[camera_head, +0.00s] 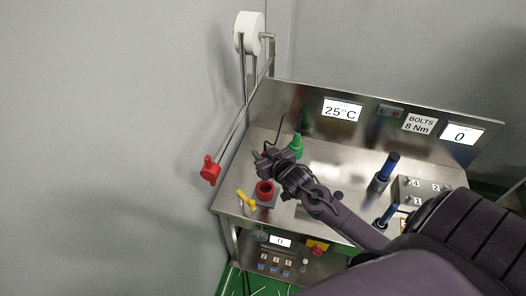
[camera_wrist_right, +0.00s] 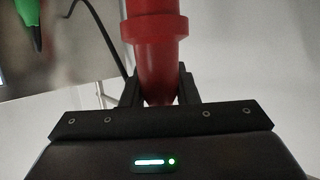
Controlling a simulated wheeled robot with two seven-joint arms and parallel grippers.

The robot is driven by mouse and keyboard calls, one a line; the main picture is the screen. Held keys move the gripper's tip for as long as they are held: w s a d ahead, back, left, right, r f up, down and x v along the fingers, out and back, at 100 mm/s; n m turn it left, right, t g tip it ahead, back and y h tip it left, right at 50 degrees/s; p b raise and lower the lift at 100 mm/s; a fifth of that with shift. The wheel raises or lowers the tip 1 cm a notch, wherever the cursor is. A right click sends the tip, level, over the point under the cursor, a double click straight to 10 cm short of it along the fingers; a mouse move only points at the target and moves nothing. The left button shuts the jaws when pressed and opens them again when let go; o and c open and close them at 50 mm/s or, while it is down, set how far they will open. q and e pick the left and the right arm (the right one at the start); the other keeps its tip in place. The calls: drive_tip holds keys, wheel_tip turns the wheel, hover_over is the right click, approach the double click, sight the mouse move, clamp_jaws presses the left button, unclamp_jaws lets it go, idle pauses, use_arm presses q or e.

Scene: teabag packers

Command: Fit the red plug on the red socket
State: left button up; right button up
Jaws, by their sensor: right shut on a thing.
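The red socket (camera_head: 264,188) stands on the steel bench near its front left edge, with a dark opening on top. My right gripper (camera_head: 265,165) is just above and beside it, reaching in from the right. In the right wrist view, the right gripper (camera_wrist_right: 158,84) is shut on the tapered end of the red plug (camera_wrist_right: 155,35), whose thicker collar points away from the jaws. In the head view the plug is hidden or too small to make out. I cannot tell whether the plug touches the socket. My left gripper is not in view.
A yellow lever (camera_head: 246,200) is left of the socket. A green plug-like piece (camera_head: 297,145) stands behind my gripper. Blue-and-black handles (camera_head: 384,172) and a numbered button box (camera_head: 425,190) are to the right. A bar with a red knob (camera_head: 209,170) juts out left.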

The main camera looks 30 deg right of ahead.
drive_tip(key=shift+f+b, duration=0.6)
drive_tip(key=shift+f, duration=0.05)
drive_tip(key=shift+f+b, duration=1.45)
drive_tip(key=shift+f, duration=0.8)
drive_tip(key=shift+r+p, duration=0.1)
drive_tip(key=shift+p, duration=0.6)
drive_tip(key=shift+f+b, duration=2)
drive_tip(key=shift+f, duration=0.85)
drive_tip(key=o, duration=1.1)
drive_tip(key=shift+s, duration=0.1)
